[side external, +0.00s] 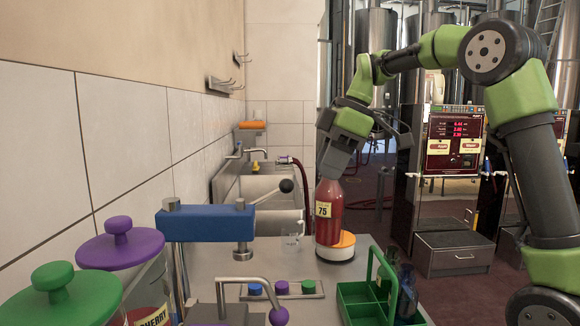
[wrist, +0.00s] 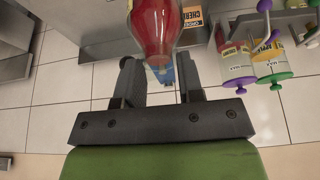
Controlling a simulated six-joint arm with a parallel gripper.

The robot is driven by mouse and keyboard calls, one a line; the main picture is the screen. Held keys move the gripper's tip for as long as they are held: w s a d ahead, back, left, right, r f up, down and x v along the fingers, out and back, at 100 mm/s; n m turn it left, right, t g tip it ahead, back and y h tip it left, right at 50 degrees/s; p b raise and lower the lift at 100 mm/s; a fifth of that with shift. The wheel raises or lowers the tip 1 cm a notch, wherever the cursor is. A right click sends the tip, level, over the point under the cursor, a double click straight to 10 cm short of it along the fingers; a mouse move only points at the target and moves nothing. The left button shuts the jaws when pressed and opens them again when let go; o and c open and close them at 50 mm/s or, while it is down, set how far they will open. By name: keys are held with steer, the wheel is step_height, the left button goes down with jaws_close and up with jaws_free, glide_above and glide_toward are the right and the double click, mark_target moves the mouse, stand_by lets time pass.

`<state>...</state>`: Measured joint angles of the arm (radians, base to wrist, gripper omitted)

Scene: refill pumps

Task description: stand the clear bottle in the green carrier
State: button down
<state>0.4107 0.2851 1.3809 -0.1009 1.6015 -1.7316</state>
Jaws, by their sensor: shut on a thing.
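The clear bottle (side external: 328,212), filled with red liquid and marked with a yellow "75" label, is upright at the orange and white round pad (side external: 337,250). Its base appears to rest on the pad. My gripper (side external: 336,172) is above it, shut on its neck. In the wrist view the bottle (wrist: 156,28) extends away beyond my gripper's fingers (wrist: 158,72). The green carrier (side external: 345,299), with an upright handle, stands on the counter to the right and nearer the camera.
A blue-topped press with a lever (side external: 205,222) stands left of the bottle. A strip with blue, purple and green knobs (side external: 281,289) lies in front. Jars with purple (side external: 120,244) and green (side external: 53,290) lids crowd the left. A clear glass (side external: 291,242) stands beside the pad.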

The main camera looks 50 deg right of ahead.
steer(key=s+d+n, duration=0.2)
steer(key=s+d, duration=0.4)
steer(key=d, duration=0.1)
step_height(320, 180, down, 16)
steer(key=shift+y, duration=0.3)
stand_by(0.7)
steer(key=shift+w+f, duration=0.1)
stand_by(0.3)
steer(key=shift+f, duration=1.5)
steer(key=shift+f, duration=1.25)
steer(key=c, duration=0.7)
jaws_free()
